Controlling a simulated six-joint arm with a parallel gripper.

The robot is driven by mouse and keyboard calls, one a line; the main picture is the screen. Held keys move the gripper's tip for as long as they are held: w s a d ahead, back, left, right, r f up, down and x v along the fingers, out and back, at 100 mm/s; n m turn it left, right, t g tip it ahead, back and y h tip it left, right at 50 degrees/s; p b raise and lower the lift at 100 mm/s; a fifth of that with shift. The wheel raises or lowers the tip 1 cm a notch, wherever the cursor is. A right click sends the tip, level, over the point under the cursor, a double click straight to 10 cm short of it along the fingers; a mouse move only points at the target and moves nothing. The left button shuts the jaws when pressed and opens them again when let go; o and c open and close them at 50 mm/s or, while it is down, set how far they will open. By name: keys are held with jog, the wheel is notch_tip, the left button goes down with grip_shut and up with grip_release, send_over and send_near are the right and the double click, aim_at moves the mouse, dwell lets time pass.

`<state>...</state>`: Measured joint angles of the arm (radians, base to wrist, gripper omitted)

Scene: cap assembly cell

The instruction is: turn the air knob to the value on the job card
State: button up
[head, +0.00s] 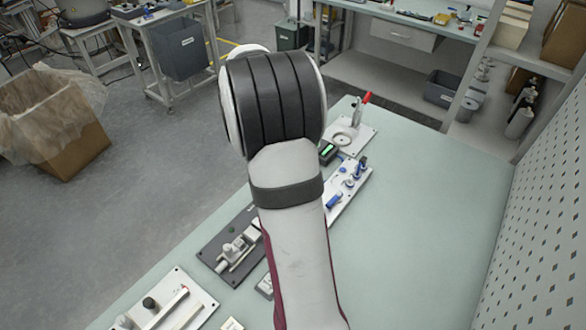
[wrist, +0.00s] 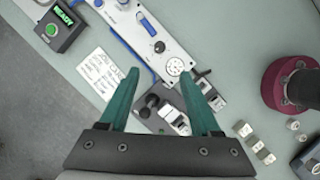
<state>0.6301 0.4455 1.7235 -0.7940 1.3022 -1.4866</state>
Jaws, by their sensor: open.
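In the wrist view my gripper (wrist: 160,76) is open, with two teal fingers spread and nothing between them. It hangs over the near end of a white air panel (wrist: 185,42) with blue fittings. A round white gauge (wrist: 175,67) sits at that end, between the fingertips in the picture. A small dark knob (wrist: 159,47) is just beyond the gauge; I cannot tell for sure that it is the air knob. A white printed sheet (wrist: 98,72), perhaps the job card, lies left of the panel; its text is too small to read. In the head view my arm partly hides the panel (head: 347,187).
A dark box with a green READY display (wrist: 63,20) stands left of the panel. A dark fixture plate (wrist: 142,127) lies under the fingers, and small metal blocks (wrist: 245,130) lie to the right. A red-handled clamp (head: 362,103) stands behind. The table's right side (head: 430,220) is clear.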

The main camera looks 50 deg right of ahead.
jog(key=s+d+f+n, duration=0.1)
jog(key=f, duration=0.4)
jog(key=s+d+f+n, duration=0.1)
jog(key=s+f, duration=0.1)
jog(key=f, duration=0.3)
jog(key=s+d+f+n+t, duration=0.1)
jog(key=f, duration=0.3)
jog(key=shift+s+d+f+h, duration=0.35)
jog(key=shift+d+f+h, duration=0.05)
